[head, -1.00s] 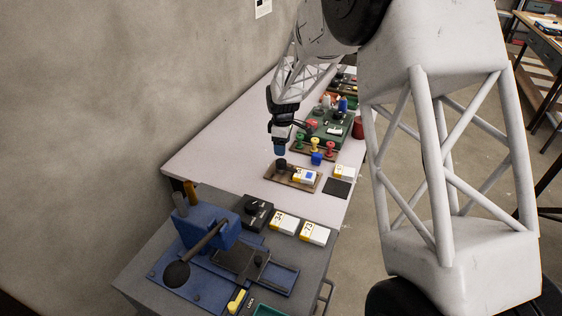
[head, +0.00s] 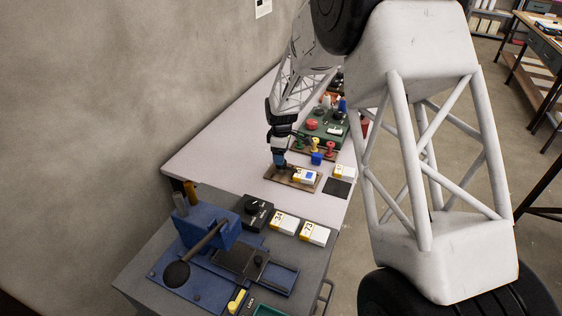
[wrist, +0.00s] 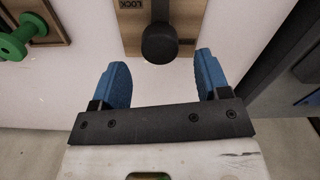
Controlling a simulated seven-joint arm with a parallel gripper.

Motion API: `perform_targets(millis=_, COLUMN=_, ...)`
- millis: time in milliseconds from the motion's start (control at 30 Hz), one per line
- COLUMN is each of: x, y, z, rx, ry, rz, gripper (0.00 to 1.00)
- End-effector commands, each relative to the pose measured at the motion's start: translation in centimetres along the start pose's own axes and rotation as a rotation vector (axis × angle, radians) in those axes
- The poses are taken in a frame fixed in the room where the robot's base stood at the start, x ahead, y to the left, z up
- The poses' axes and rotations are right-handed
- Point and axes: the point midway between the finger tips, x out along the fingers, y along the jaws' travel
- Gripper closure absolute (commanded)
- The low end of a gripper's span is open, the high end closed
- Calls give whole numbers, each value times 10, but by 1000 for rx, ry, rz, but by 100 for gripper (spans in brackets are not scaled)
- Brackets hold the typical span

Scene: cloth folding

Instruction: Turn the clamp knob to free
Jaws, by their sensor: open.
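A black knob (wrist: 160,44) with a short bar behind it sits on a wooden board (wrist: 133,40) in the wrist view. The word LOCK is printed on the board beside the bar, upside down in part and cut by the frame's top edge. My gripper (wrist: 162,72) is open, its two blue fingers apart and empty. The knob lies ahead of the gap between the fingertips, with no contact visible. In the head view my gripper (head: 280,160) is low at the left end of the board (head: 298,187) and mostly hides the knob.
A white, yellow-marked block (head: 305,176) sits on the board's right part. Green, yellow and red spools (head: 315,145) and a blue cube (head: 316,159) stand behind. A blue press (head: 205,235) occupies the nearer grey bench. Bare white tabletop (head: 220,160) lies left of the board.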

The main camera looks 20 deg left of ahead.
Motion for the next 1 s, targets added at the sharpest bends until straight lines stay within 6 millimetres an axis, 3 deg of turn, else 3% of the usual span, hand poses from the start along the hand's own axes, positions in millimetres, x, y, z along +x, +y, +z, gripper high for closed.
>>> perform_targets(millis=300, x=32, y=0, z=0, rx=0, ry=0, rz=1, gripper=31)
perform_targets(millis=733, x=38, y=0, z=0, rx=0, ry=0, rz=1, gripper=31)
perform_targets(millis=1000, x=38, y=0, z=0, rx=0, ry=0, rz=1, gripper=70)
